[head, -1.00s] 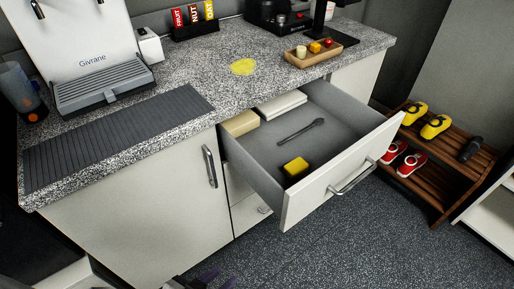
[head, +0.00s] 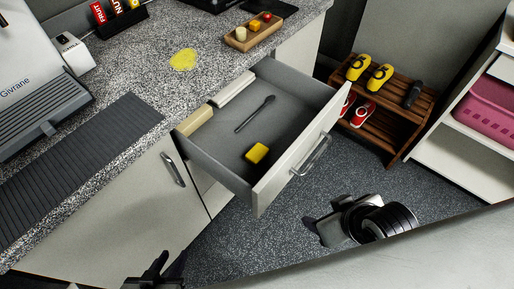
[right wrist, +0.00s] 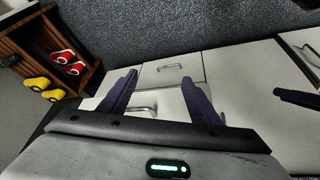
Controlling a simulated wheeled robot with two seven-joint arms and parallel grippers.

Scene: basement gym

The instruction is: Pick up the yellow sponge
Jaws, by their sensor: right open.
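The yellow sponge (head: 257,153) is a small block lying on the floor of the open drawer (head: 223,163), near its front panel. My right gripper (head: 316,228) is outside the drawer, beyond its front panel and to the right of the sponge, empty. In the right wrist view its two purple fingers (right wrist: 158,98) are spread apart, with a drawer handle showing between them. The sponge does not show in that view. My left gripper (head: 157,272) is at the bottom edge of the head view, below the cabinet door and away from the sponge; its jaws are not clear.
A dark spoon-like utensil (head: 254,113) lies in the drawer behind the sponge. The drawer's front panel (head: 298,163) and handle (head: 312,155) stand between my right gripper and the sponge. A shoe rack (head: 396,110) stands to the right. A flat yellow patch (head: 184,60) is on the counter.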

